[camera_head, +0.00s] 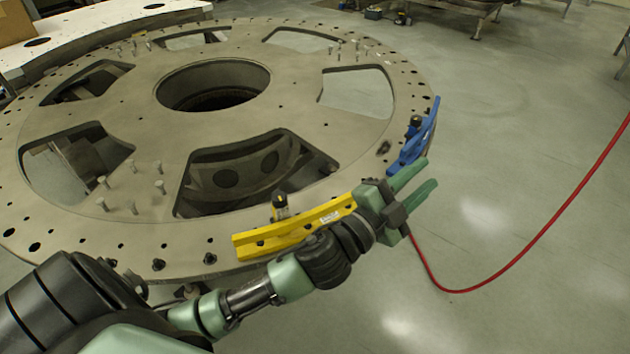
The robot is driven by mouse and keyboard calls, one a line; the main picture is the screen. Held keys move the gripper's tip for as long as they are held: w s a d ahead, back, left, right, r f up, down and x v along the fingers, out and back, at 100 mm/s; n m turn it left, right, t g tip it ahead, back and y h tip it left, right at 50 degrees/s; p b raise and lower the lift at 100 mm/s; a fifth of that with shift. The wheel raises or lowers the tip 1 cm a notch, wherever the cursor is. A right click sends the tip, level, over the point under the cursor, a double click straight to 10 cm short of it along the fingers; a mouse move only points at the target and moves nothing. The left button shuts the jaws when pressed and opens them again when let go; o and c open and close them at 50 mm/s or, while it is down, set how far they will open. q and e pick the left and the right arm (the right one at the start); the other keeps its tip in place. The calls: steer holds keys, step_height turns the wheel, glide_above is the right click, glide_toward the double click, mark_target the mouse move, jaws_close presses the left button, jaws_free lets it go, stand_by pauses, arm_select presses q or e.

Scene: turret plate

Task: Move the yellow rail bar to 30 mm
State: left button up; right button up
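The yellow rail bar (285,234) lies along the near right rim of the big round turret plate (150,225). A dark clamp-like fitting (280,206) stands at its inner edge. My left gripper (433,172) is past the right end of the yellow bar, over or beside the plate's edge. Its two green fingers are apart with nothing seen between them. My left wrist and forearm cross in front of the yellow bar and hide part of its lower right side. My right gripper is not in view.
A blue rail bar (414,142) sits on the plate's right rim, close to my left fingers. Upright pins (131,205) and large openings mark the plate. A red cable (532,245) runs across the floor at right. The floor there is otherwise clear.

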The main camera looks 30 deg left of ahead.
arm_select(q)
steer(key=s+d+r+m+g+h, duration=0.3)
steer(key=d+r+m+g+h, duration=0.25)
steer(key=d+m+h, duration=0.65)
steer(key=m+g+y, duration=1.4)
steer(key=m+y, duration=0.1)
steer(key=y, duration=0.3)
glide_above(315, 211)
steer(key=shift+t, duration=0.25)
step_height(315, 211, down, 16)
steer(key=shift+a+f, duration=0.1)
steer(key=shift+f+b, duration=3.1)
steer(key=shift+f, duration=1.4)
